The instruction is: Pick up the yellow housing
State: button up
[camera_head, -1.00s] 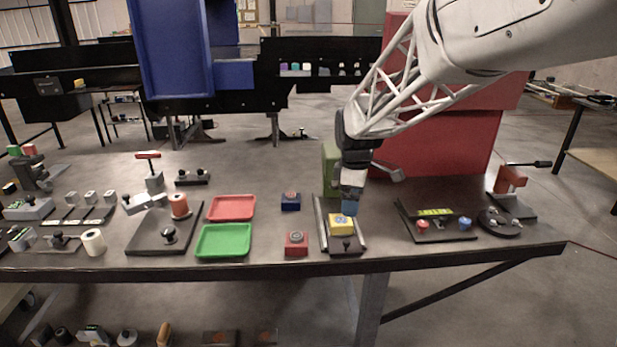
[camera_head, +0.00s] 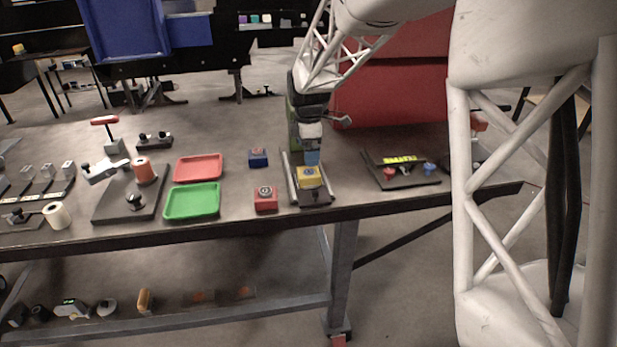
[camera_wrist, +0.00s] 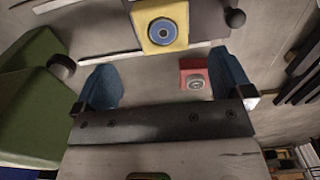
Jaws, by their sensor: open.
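The yellow housing (camera_head: 310,177) is a small block with a round blue piece on top. It sits in a grey railed fixture (camera_head: 291,187) near the front edge of the table. My gripper (camera_head: 312,158) is right behind and above it, open and pointing down. In the wrist view the yellow housing (camera_wrist: 160,24) is at the top, beyond the two blue fingertips of my gripper (camera_wrist: 168,84). Nothing is between the fingers except the view of the table and a red block. The housing is apart from the fingers in that view.
A red housing (camera_head: 265,198) and a blue housing (camera_head: 258,158) stand left of the fixture; the red one (camera_wrist: 196,80) also shows in the wrist view. Green (camera_head: 192,201) and red (camera_head: 198,168) trays lie further left. A green block (camera_wrist: 40,100) is close beside my gripper.

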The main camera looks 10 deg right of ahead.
aim_at(309, 172)
jog(key=shift+f, duration=1)
jog(key=shift+f, duration=0.15)
jog(key=shift+s+f, duration=0.2)
jog(key=shift+f, duration=2.3)
jog(key=c, duration=1.3)
jog(key=shift+c, duration=0.2)
jog(key=shift+r, duration=0.15)
